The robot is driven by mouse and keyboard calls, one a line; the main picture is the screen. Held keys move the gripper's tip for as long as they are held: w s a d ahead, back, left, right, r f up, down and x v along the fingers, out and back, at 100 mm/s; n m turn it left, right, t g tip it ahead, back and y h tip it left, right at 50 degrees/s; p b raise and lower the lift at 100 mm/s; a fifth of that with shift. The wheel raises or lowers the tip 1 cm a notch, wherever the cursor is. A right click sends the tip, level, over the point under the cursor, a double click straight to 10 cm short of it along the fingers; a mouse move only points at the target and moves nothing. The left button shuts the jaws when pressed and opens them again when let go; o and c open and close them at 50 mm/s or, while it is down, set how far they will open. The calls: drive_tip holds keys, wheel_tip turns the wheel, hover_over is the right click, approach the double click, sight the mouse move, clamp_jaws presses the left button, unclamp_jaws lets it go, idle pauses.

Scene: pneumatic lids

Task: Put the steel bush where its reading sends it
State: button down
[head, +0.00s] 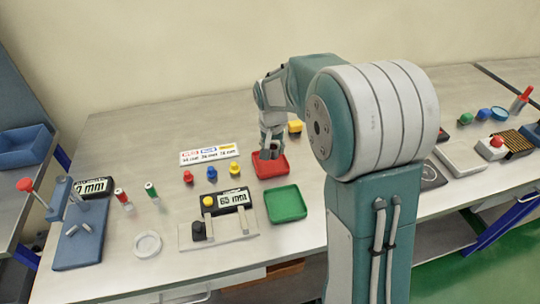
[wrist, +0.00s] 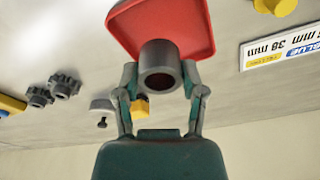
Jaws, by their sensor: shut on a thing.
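My gripper (wrist: 160,78) is shut on the grey steel bush (wrist: 158,52), a hollow cylinder with its open end facing the wrist camera. In the head view my gripper (head: 270,151) is over the red tray (head: 282,168); the wrist view shows the red tray (wrist: 190,20) behind the bush. I cannot tell whether the bush touches the tray. A green tray (head: 286,204) lies nearer. A card (head: 209,154) carries red, blue and yellow labels with mm values. A gauge with a display (head: 230,197) reads in mm, its digits too small to be sure.
Red (head: 188,177), blue (head: 212,171) and yellow (head: 235,169) knobs stand between card and gauge. A yellow tray or block (head: 295,126) is behind the red tray.

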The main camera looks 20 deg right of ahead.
sight(271, 162)
drive_tip(key=f, duration=0.3)
drive_tip(key=shift+w+a+f, duration=0.1)
drive_tip(key=shift+w+f, duration=0.1)
drive_tip(key=shift+f, duration=0.1)
drive_tip(key=shift+a, duration=0.45)
drive_tip(key=shift+f, duration=0.15)
drive_tip(key=shift+c, duration=1)
unclamp_jaws()
drive_tip(key=shift+d, duration=0.15)
drive_tip(key=shift+o, duration=0.2)
drive_tip(key=shift+d, duration=0.2)
